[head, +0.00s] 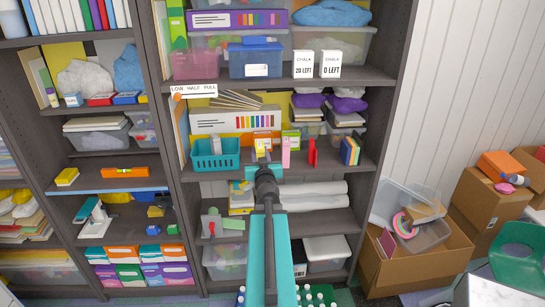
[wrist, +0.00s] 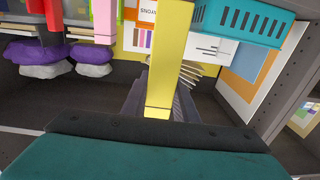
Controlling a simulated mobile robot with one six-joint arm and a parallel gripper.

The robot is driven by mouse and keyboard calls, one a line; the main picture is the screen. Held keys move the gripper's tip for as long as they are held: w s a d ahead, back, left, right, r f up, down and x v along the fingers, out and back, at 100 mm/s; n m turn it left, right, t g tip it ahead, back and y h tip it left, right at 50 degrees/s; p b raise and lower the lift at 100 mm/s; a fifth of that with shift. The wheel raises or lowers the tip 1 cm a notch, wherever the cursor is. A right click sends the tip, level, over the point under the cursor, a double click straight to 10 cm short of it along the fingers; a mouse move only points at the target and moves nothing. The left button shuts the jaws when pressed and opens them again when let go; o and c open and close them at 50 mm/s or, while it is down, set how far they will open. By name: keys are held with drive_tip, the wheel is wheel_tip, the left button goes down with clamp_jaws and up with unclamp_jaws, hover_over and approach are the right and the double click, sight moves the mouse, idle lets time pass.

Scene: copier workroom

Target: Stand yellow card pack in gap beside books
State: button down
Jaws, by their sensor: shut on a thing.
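The yellow card pack (wrist: 170,60) is upright between the fingers of my gripper (wrist: 158,105) in the wrist view, which looks upside down. In the head view the pack (head: 260,146) shows small at the tip of my gripper (head: 264,157), in front of the middle shelf. A short row of thin coloured books (head: 350,151) stands at that shelf's right. A red upright piece (head: 312,152) stands left of the books, with open space between. A pink upright piece (head: 286,152) stands nearer my gripper. My gripper is shut on the pack; its fingertips are partly hidden.
A teal basket (head: 216,155) stands left of my gripper on the same shelf; it also shows in the wrist view (wrist: 240,22). An orange box (head: 266,138) is behind the pack. Clear bins with purple bags (head: 347,105) sit behind the books. Dark side panels bound the shelf.

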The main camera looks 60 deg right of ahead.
drive_tip(key=w+a+r+n+t+y+b, duration=0.2)
drive_tip(key=w+a+r+t+y, duration=0.1)
drive_tip(key=w+a, duration=1.05)
drive_tip(key=w+a+r+n+t+y+b, duration=0.1)
drive_tip(key=w+a+r+n+t+y, duration=0.15)
drive_tip(key=w+a, duration=1.1)
drive_tip(key=w+a+r+n+y+b, duration=0.1)
drive_tip(key=w+a+n+y, duration=0.1)
drive_tip(key=a, duration=1)
drive_tip(key=w+a+r+n+t+y+b, duration=0.1)
drive_tip(key=w+a+n+y, duration=0.1)
drive_tip(key=a, duration=1.1)
drive_tip(key=w+a+r+n+y+b, duration=0.1)
drive_tip(key=w+a+y, duration=0.3)
drive_tip(key=a, duration=0.9)
drive_tip(key=shift+w+a+r+n+y, duration=0.2)
drive_tip(key=shift+n+y, duration=0.25)
